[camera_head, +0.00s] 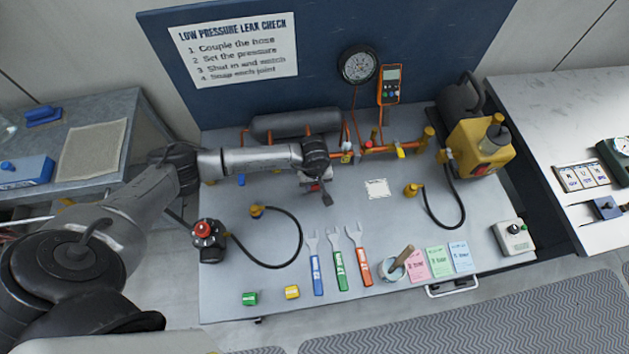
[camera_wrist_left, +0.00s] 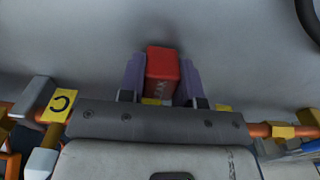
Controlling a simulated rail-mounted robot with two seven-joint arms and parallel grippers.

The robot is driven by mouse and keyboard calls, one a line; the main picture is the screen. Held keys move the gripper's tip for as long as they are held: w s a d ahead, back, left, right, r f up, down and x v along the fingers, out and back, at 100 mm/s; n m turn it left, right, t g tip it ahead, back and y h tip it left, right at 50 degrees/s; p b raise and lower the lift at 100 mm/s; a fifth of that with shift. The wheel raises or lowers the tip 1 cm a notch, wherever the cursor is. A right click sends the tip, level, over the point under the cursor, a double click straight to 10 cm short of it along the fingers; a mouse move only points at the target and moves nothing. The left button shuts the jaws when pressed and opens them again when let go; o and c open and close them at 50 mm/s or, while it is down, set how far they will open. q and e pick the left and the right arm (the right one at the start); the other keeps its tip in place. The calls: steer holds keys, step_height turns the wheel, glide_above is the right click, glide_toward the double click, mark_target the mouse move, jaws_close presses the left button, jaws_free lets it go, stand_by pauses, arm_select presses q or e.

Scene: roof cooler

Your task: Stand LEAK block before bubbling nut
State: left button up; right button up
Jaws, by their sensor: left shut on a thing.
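The red LEAK block (camera_wrist_left: 161,68) is between the purple finger pads of my left gripper (camera_wrist_left: 160,82) in the left wrist view, its lettering partly visible. In the head view my left gripper (camera_head: 319,188) is over the bench, just in front of the left part of the copper pipe run (camera_head: 375,150), and mostly hides the block. Yellow nuts sit along the pipe, with one at its right end (camera_head: 429,134). A yellow tag marked C (camera_wrist_left: 60,104) shows by the pipe in the left wrist view. I cannot make out bubbles on any nut. My right gripper is not in view.
Green (camera_head: 249,298) and yellow (camera_head: 292,292) blocks lie at the bench's front edge. A white pad (camera_head: 376,188) lies right of the gripper. Hoses curve on both sides.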

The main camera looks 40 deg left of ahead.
arm_select(q)
steer(key=shift+f, duration=0.15)
steer(key=shift+f+b, duration=0.15)
steer(key=shift+b, duration=0.15)
steer(key=o, duration=0.9)
